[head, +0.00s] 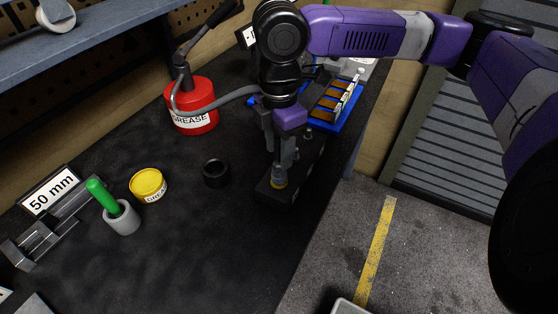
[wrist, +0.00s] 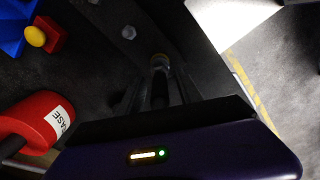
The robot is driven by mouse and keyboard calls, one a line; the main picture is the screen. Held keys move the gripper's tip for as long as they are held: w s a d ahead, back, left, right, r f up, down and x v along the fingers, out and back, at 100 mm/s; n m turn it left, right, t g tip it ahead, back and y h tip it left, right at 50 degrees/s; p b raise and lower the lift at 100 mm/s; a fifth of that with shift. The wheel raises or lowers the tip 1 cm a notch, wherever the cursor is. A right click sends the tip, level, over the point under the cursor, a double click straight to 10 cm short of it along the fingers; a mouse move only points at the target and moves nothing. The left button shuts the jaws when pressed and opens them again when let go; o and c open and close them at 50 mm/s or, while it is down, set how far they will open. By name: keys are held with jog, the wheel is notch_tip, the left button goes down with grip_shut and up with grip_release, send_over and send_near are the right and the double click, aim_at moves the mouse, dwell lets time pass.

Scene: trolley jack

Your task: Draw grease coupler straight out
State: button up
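The grease coupler (head: 278,168) is a slim grey upright piece. Its lower end meets a yellowish ring (head: 279,183) on a dark block (head: 268,193) on the bench. My gripper (head: 280,158) points down over the coupler with one finger on each side. In the wrist view the coupler (wrist: 160,72) stands between the fingers of my gripper (wrist: 158,92), and dark gaps show beside it, so the fingers look open around it. A grey hose (head: 228,100) runs from the red grease pump (head: 192,106) towards the gripper. Its joint with the coupler is hidden behind my gripper.
A blue tray (head: 352,117) with orange-brown parts lies behind right. A black ring (head: 216,172), a yellow grease tin (head: 148,185) and a grey cup (head: 122,219) with a green handle stand left. The front of the bench is clear. Floor lies to the right.

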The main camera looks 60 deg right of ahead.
grip_shut()
jog(key=shift+r, duration=0.1)
jog(key=shift+r+p, duration=2.35)
jog(key=shift+r, duration=0.05)
jog(key=shift+r, duration=0.1)
notch_tip(320, 180, up, 5)
jog(key=p, duration=0.4)
